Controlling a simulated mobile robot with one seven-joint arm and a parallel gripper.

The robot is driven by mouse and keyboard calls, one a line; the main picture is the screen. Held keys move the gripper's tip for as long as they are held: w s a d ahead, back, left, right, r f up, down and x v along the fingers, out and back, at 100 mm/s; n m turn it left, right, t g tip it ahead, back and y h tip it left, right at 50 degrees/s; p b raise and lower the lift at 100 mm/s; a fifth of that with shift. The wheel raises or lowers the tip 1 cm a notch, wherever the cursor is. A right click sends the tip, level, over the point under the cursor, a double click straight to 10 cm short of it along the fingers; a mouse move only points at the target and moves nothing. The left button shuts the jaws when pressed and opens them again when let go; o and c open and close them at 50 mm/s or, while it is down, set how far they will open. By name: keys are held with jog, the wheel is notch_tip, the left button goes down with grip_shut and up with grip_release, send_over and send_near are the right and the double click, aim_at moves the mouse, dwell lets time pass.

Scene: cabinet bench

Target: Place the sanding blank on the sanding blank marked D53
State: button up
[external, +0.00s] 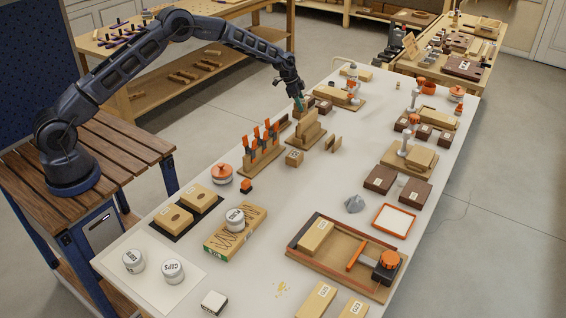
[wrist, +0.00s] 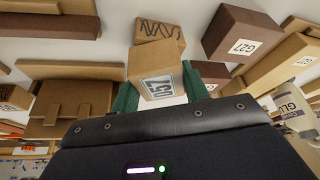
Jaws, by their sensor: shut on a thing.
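My gripper (wrist: 160,90) has its green fingers closed on the sides of a tan wooden block (wrist: 152,62), a sanding blank. The white label on it seems to read D57. In the external view my gripper (external: 300,104) is at the far left part of the bench, by upright wooden pieces; the held block is hard to make out there. A tan surface with dark wavy lines (wrist: 160,27) shows just beyond the held block. Labelled tan blocks lie at the bench's near end (external: 314,303), in a tray (external: 314,238) and mid-bench (external: 294,158); I cannot read which is D53.
A stepped wooden holder (external: 306,134) and a rack of orange-handled tools (external: 260,152) stand close to my gripper. A dark block marked G27 (wrist: 238,38) is to the right in the wrist view. The centre of the white bench (external: 330,190) is fairly clear.

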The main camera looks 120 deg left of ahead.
jog(key=shift+f, duration=0.1)
jog(key=o, duration=1)
jog(key=v, duration=1.2)
